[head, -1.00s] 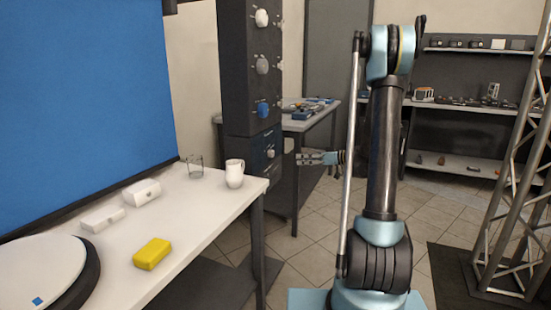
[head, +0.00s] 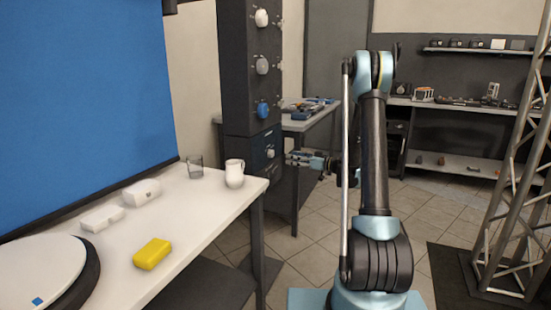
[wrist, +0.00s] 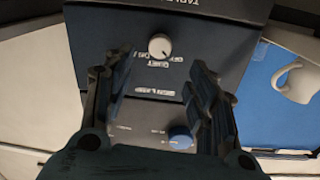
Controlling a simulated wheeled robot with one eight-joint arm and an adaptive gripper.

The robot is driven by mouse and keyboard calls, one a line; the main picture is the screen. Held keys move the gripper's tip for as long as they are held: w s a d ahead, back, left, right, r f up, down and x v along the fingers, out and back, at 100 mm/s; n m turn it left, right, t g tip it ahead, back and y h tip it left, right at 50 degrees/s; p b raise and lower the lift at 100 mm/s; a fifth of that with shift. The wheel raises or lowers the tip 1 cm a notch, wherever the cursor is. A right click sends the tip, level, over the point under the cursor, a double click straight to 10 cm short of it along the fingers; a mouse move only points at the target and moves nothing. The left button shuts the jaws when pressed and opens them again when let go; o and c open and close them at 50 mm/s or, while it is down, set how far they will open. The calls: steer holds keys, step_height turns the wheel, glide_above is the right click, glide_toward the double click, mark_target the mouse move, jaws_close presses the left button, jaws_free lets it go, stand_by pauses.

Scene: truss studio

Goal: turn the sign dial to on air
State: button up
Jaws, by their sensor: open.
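The sign dial is a small white round knob (head: 270,153) on a dark blue panel low on the dark column. It also shows in the wrist view (wrist: 159,46), where the panel appears upside down with "SIGN LAMP", "QUIET" and "OFF" lettering. I cannot tell surely which position its pointer marks. My gripper (head: 290,158) is open and empty, just right of the dial in the head view and apart from it. In the wrist view my fingers (wrist: 152,75) spread on both sides, with the dial beyond and between their tips.
Above the panel on the column are a blue knob (head: 263,110), a grey-white knob (head: 262,65) and a white knob (head: 262,17). A white table (head: 200,215) at left holds a white mug (head: 234,174), a glass (head: 195,168) and a yellow block (head: 152,253).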

mark_target(273, 154)
steer(key=x, duration=1)
steer(key=shift+w+a+r, duration=0.1)
steer(key=c, duration=1)
